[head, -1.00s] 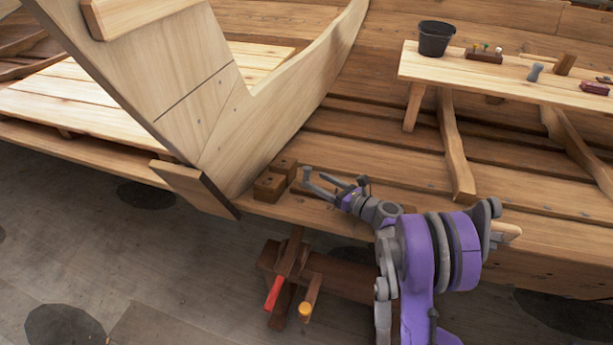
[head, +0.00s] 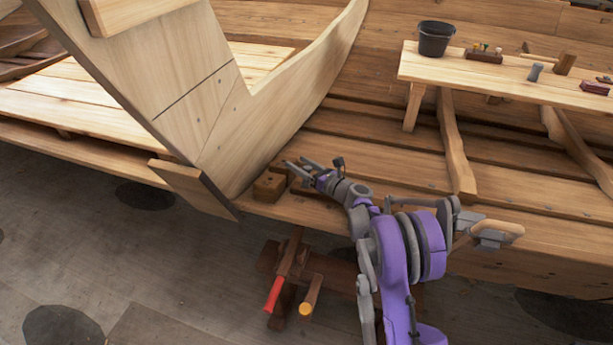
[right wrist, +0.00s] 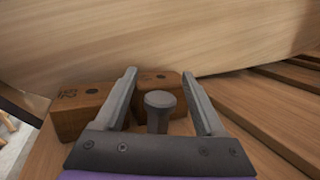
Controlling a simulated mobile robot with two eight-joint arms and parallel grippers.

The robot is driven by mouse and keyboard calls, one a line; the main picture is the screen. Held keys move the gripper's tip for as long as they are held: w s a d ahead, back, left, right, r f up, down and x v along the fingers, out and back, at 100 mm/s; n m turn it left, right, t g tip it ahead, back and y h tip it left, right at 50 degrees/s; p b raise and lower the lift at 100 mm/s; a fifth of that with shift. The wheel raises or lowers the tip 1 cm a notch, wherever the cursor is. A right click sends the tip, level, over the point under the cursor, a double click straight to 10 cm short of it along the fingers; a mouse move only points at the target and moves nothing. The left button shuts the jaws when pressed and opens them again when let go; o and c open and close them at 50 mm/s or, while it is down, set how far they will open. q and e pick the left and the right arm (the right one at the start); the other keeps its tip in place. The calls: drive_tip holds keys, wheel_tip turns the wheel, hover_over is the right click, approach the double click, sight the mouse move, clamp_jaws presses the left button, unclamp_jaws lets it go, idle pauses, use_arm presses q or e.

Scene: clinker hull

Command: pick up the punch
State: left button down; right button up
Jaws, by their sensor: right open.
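The punch (right wrist: 160,104), a grey rod with a wide rounded head, shows in the right wrist view between the two fingers of my right gripper (right wrist: 163,88). The fingers are open, with a gap on each side of its head. Its lower end is hidden behind the gripper's palm. In the head view my right gripper (head: 300,164) is beside the wooden blocks at the foot of the pale upright timber. I cannot make out the punch there. My left gripper is not in view.
Two wooden blocks with holes, a left one (right wrist: 80,112) and a right one (right wrist: 164,82), sit just beyond the fingers. A bench (head: 500,75) carries a black bucket (head: 435,39) and small tools.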

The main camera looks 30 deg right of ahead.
drive_tip(key=shift+c, duration=0.2)
clamp_jaws()
idle(0.4)
